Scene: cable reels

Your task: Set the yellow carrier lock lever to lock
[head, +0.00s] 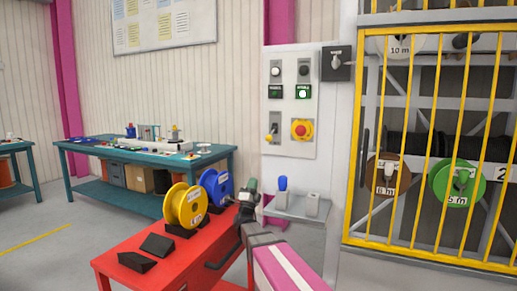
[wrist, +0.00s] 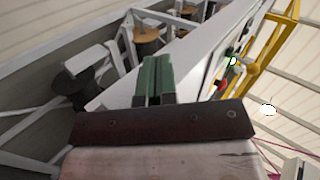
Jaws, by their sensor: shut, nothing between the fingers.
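A pale control panel (head: 290,152) stands left of the yellow cage. At its lower left is a small lever switch (head: 273,128) with some yellow near its base; it is too small to read its setting or label. A grey handle on a dark square plate (head: 337,63) sits at the panel's upper right. I cannot tell for certain which is the yellow carrier lock lever. My gripper (head: 252,184), with green fingers, is below and left of the panel, apart from it. In the wrist view the fingers (wrist: 155,72) are together and empty.
A red cart (head: 165,250) carries a yellow reel (head: 187,205), a blue reel (head: 216,187) and black wedges. A blue-knobbed post (head: 282,184) stands on a grey shelf right of my gripper. The yellow barred gate (head: 432,140) fronts reels at the right. Open floor lies left.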

